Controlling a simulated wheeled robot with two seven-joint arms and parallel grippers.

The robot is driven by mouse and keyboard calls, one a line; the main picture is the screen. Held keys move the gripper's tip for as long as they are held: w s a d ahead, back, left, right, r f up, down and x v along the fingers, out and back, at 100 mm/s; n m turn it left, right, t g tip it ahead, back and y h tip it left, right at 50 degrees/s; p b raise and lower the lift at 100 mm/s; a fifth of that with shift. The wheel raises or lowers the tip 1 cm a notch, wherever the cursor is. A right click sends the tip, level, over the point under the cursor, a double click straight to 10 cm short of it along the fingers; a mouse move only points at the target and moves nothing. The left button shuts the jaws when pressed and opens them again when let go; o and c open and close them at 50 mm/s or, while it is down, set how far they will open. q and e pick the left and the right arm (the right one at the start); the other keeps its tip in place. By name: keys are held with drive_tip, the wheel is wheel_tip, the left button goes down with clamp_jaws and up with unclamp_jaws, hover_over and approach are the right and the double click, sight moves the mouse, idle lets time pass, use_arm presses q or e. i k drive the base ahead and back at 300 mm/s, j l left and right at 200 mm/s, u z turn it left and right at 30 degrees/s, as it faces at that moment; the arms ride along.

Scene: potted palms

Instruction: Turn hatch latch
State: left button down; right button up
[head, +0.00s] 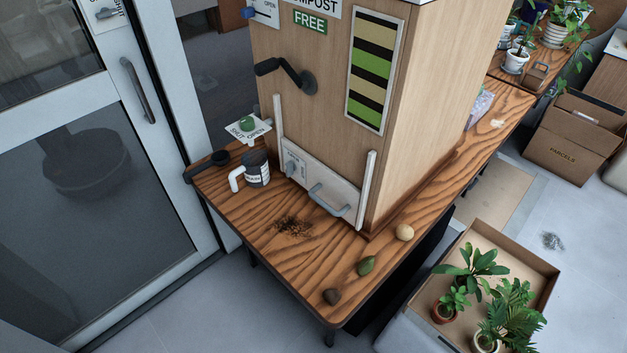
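A wooden compost dispenser (330,105) stands on a wood-grain table. Low on its front is a pale hatch (318,187) between two white upright rails (366,190). The hatch has a grey bar handle (327,203) near its lower edge and looks closed. A small grey knob, which looks like the hatch latch (291,168), sits at its left end by a small label. The label and the latch's exact setting are too small to read. Neither of my grippers shows in the head view.
A black crank (288,75) juts out above. Spilled soil (293,226) and several small lumps lie on the table. A box of potted plants (543,268) stands at right.

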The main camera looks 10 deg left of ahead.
sight(290, 167)
drive_tip(key=j+z, duration=0.1)
drive_tip(key=z, duration=0.5)
drive_tip(key=j+z, duration=0.7)
drive_tip(key=j, duration=0.2)
drive_tip(key=k+j+z, duration=0.1)
drive_tip(key=j+z, duration=0.3)
drive_tip(key=j, duration=0.1)
